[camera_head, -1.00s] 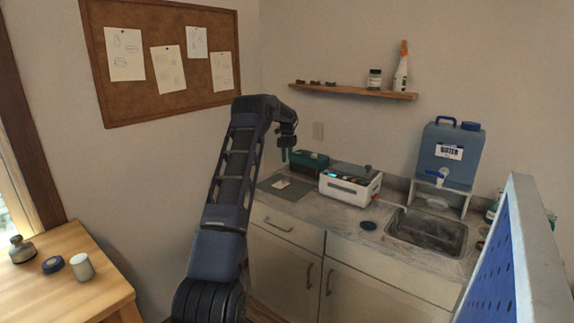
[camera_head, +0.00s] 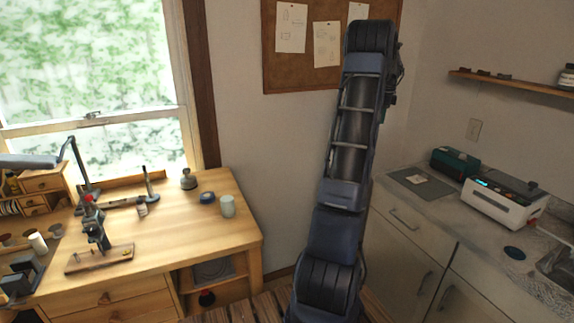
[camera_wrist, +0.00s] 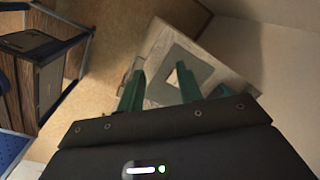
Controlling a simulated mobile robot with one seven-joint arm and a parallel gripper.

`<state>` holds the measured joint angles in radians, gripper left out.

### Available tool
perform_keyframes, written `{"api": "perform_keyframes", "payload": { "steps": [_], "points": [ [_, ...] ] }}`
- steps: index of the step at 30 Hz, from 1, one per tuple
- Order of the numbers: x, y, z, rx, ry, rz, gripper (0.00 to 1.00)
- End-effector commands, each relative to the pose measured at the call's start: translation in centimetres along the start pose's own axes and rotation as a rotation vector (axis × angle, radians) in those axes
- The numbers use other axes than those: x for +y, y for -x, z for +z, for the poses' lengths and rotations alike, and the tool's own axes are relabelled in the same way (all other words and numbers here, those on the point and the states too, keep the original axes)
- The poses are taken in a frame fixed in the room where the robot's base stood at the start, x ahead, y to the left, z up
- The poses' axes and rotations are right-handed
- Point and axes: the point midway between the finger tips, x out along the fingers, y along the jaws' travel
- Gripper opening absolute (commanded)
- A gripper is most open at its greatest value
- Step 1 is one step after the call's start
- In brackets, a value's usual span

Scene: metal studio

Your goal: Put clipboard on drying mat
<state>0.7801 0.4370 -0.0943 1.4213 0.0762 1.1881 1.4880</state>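A flat dark grey mat (camera_head: 436,190), which looks like the drying mat, lies on the counter at the right. A small flat pale item (camera_head: 416,179) lies on it; it may be the clipboard, but it is too small to tell. The mat also shows in the wrist view (camera_wrist: 197,66), beyond my fingers, with a pale patch (camera_wrist: 172,79) near the right finger. My gripper (camera_wrist: 160,78) is open, its two green fingers apart with nothing seen held between them. It is above the counter, apart from the mat.
A teal box (camera_head: 455,162) and a white device (camera_head: 502,203) stand beside the mat. The sink (camera_head: 562,268) is at the right edge. A wooden workbench (camera_head: 190,235) with a microscope-like stand (camera_head: 95,232) and a cup (camera_head: 227,206) is at the left. A shelf (camera_head: 510,83) hangs above.

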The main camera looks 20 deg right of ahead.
Motion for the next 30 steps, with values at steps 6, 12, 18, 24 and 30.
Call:
{"api": "perform_keyframes", "payload": {
  "steps": [6,12,18,24,30],
  "points": [
    [6.6,4.9,8.0,-0.014,0.304,-0.041,0.36],
    [13.7,8.1,13.9,-0.023,0.583,-0.077,0.36],
    [21.4,10.5,18.3,-0.027,0.863,-0.118,0.36],
    [29.6,11.9,21.3,-0.023,1.145,-0.161,0.36],
    [37.8,12.2,22.9,-0.012,1.425,-0.209,0.36]
  ]
}}
